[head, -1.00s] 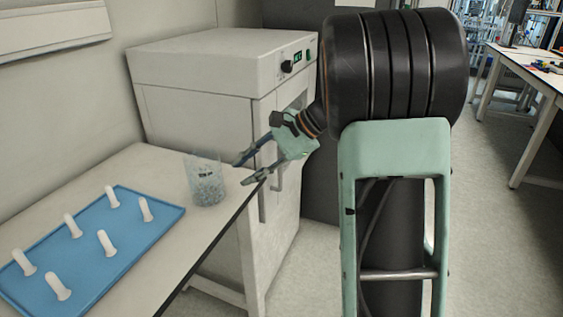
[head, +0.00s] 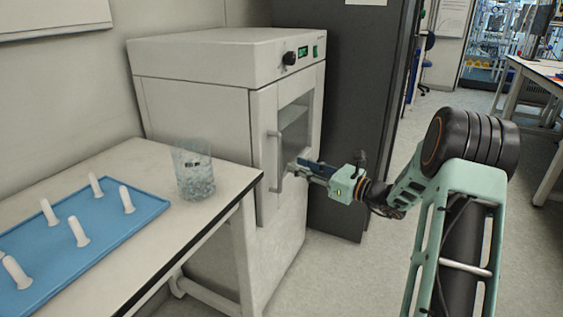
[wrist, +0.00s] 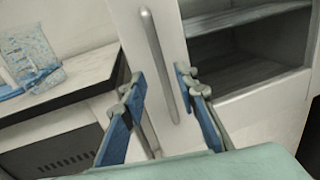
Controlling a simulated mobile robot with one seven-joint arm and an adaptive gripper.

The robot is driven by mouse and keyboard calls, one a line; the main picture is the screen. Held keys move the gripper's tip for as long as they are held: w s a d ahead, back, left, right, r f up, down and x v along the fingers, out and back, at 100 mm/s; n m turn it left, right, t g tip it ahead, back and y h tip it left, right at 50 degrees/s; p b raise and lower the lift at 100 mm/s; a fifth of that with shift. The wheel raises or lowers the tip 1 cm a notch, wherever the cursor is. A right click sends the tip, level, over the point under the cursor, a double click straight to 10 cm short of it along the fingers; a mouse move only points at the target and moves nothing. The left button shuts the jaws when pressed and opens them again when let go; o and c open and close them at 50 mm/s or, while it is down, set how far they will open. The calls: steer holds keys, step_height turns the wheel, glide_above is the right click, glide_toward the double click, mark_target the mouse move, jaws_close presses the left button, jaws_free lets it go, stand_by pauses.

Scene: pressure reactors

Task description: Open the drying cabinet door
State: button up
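The white drying cabinet (head: 190,95) stands against the wall, and its front door (head: 263,120) with a glass window looks closed. A vertical bar handle (head: 273,160) is on the door's left side. In the wrist view the handle (wrist: 159,62) runs down between my two finger lines, with its lower end near the fingertips. My gripper (head: 301,169) is open in front of the door, close to the handle. In the wrist view my gripper (wrist: 157,86) shows blue-padded fingers spread apart with nothing held. Whether a finger touches the handle cannot be told.
A table (head: 225,178) stands left of the cabinet, its corner close to the door. It bears a clear beaker (head: 194,178) with bluish contents and a blue tray (head: 105,235) with several white pegs. A dark cabinet (head: 360,110) is behind right. The floor at right is open.

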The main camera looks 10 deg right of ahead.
steer(key=b+x, duration=0.1)
steer(key=x, duration=0.6)
steer(key=shift+w+a, duration=0.25)
steer(key=shift+w, duration=0.05)
steer(key=shift+c, duration=0.3)
jaws_close()
